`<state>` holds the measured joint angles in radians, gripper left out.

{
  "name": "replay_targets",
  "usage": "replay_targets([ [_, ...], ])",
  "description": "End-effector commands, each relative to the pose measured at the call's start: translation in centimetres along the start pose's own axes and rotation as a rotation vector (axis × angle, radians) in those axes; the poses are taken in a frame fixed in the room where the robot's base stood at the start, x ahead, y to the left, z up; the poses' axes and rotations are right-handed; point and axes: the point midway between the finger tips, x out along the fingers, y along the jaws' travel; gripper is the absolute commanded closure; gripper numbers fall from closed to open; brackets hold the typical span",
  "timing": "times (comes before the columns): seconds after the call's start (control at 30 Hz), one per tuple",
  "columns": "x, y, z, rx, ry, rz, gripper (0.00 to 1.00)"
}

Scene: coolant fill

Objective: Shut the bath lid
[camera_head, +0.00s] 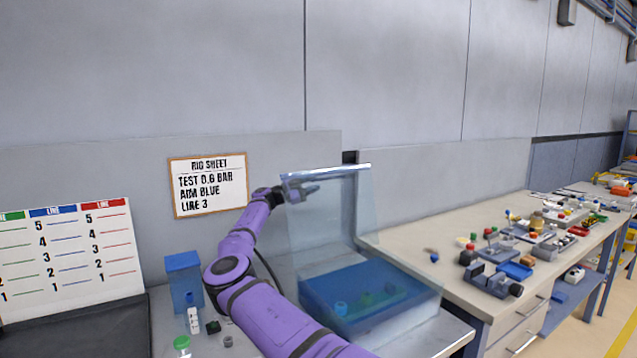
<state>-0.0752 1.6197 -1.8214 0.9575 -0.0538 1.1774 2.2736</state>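The bath (415,325) is a clear-walled box with blue liquid on the bench in the lower middle of the head view. Its lid (350,215) is a transparent panel that stands raised, nearly upright, with a bright strip along its top edge. My gripper (309,190) is at the upper left of the lid, close to its top edge. Its fingers point right. I cannot tell whether they touch the lid or whether they are open or shut. Several green and blue items (365,299) lie inside the bath.
A blue box (184,278) and small bottles (193,318) stand left of my arm. A rig sheet (209,185) hangs on the wall, with a line chart (68,248) at left. A second bench (410,243) at right holds several small parts. The air above the bath, in front of the lid, looks free.

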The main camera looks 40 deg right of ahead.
Motion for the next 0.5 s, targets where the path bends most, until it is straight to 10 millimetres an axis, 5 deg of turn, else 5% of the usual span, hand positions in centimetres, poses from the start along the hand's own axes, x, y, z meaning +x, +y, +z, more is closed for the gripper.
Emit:
replay_targets([
  [0.2, 2.1, 0.0, 0.0, 0.000, 0.000, 0.001, 0.62],
  [0.5, 2.5, 0.0, 0.0, 0.000, 0.000, 0.000, 0.62],
])
